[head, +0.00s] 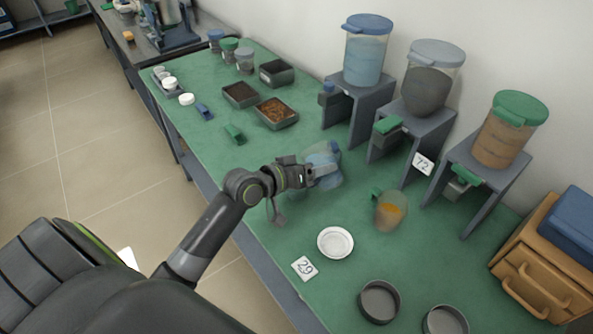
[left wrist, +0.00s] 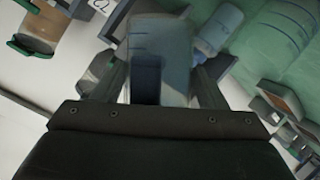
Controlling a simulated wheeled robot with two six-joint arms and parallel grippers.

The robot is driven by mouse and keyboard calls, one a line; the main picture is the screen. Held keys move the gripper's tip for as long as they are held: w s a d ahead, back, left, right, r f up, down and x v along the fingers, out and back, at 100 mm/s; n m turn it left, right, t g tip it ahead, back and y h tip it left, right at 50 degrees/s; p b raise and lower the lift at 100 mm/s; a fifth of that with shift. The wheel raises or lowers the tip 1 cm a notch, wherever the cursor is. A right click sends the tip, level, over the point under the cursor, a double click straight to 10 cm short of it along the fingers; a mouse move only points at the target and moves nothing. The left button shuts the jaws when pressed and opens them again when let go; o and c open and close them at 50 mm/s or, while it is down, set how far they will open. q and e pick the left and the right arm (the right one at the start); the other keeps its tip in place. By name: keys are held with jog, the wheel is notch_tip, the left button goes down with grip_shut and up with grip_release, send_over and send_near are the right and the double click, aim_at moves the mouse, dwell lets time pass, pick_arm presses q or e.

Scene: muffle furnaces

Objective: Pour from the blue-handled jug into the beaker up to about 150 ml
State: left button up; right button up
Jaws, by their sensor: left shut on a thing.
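My left gripper (head: 308,173) is shut on the blue-handled jug (head: 322,157), held over the middle of the green table. In the left wrist view the jug (left wrist: 160,45) fills the centre, with its dark blue handle (left wrist: 147,78) between the fingers. The jug has scale marks and looks tilted. A pale clear shape overlaps the jug's lower side in the head view and seems to be the beaker, but I cannot separate the two outlines. A clear marked wall (left wrist: 280,30) in the left wrist view may be the beaker. The liquid level is unreadable. My right gripper is out of view.
A green-handled jug with orange contents (head: 390,212) stands right of the gripper. A white dish (head: 335,242) and a "29" card (head: 304,268) lie in front. Dispensers on stands (head: 357,95) line the back. Trays (head: 277,112) and a green scoop (head: 235,134) lie left.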

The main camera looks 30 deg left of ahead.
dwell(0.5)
pick_arm(q)
jog(key=shift+n, duration=0.3)
jog(key=shift+n+h, duration=0.3)
dwell(0.3)
jog(key=shift+n, duration=0.3)
jog(key=shift+a+f+n+t+h, duration=0.1)
jog(key=shift+f+n+t+h, duration=0.1)
jog(key=shift+n+t+h, duration=0.15)
jog(key=shift+a+f+n+h+b, duration=0.25)
jog(key=shift+f+n+h+b, duration=0.25)
jog(key=shift+n+b, duration=0.55)
dwell(4.3)
